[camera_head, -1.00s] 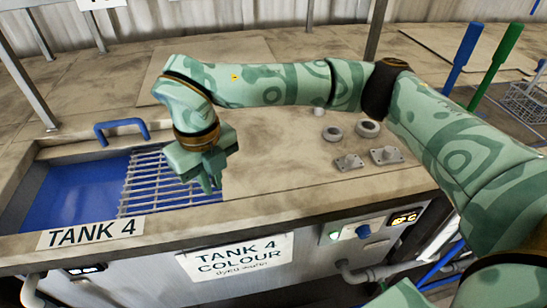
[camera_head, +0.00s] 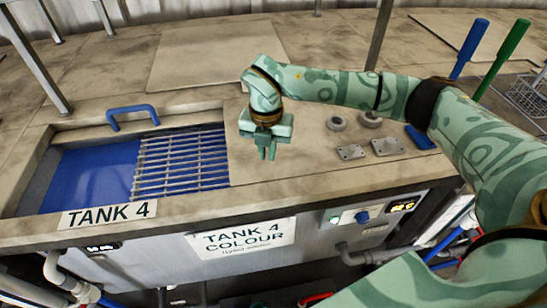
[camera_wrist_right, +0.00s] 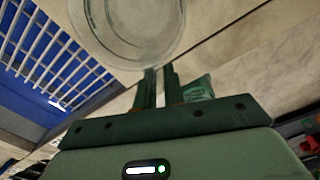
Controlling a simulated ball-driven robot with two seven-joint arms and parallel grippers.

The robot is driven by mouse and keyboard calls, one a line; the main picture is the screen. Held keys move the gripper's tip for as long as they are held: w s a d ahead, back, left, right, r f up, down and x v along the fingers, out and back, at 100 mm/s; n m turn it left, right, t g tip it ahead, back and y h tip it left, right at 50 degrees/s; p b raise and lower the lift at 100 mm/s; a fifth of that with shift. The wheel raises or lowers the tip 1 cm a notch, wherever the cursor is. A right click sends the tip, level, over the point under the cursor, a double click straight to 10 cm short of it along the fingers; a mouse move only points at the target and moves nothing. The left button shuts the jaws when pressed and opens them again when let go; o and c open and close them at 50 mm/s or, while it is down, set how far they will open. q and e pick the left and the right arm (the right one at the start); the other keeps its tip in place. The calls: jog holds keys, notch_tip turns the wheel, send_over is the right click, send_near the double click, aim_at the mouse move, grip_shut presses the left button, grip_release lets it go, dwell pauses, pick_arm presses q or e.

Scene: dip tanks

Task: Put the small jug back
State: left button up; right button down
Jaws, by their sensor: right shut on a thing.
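My right gripper (camera_head: 267,152) hangs over the worktop just right of the grid of tank 4, with its fingers close together and pointing down. In the right wrist view the right gripper's fingers (camera_wrist_right: 157,75) meet the edge of a round, clear vessel (camera_wrist_right: 128,25), which looks like the small jug. Its top part is cut off by the frame. I cannot make out the jug in the head view. A small clear green piece (camera_wrist_right: 198,88) shows beside the fingers; I cannot tell what it is. My left gripper is not in view.
Tank 4's blue bath (camera_head: 92,175) and metal grid (camera_head: 182,162) lie left of the gripper. A blue handle (camera_head: 132,116) stands behind them. Round grey pieces (camera_head: 337,123) and flat metal plates (camera_head: 387,147) sit to the right. The worktop behind the gripper is clear.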

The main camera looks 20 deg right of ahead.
aim_at(273, 170)
jog(key=shift+w+d+f, duration=0.15)
jog(key=shift+d+f, duration=0.35)
jog(key=shift+f, duration=0.2)
jog(key=f, duration=0.3)
jog(key=shift+d+f+p, duration=0.2)
jog(key=shift+d+p, duration=0.15)
jog(key=shift+w+f, duration=0.1)
jog(key=shift+f, duration=0.15)
jog(key=shift+f, duration=0.2)
jog(key=c, duration=1.5)
grip_release()
jog(key=shift+r, duration=0.1)
notch_tip(273, 170, up, 12)
jog(key=shift+r+b, duration=0.2)
jog(key=shift+b, duration=0.2)
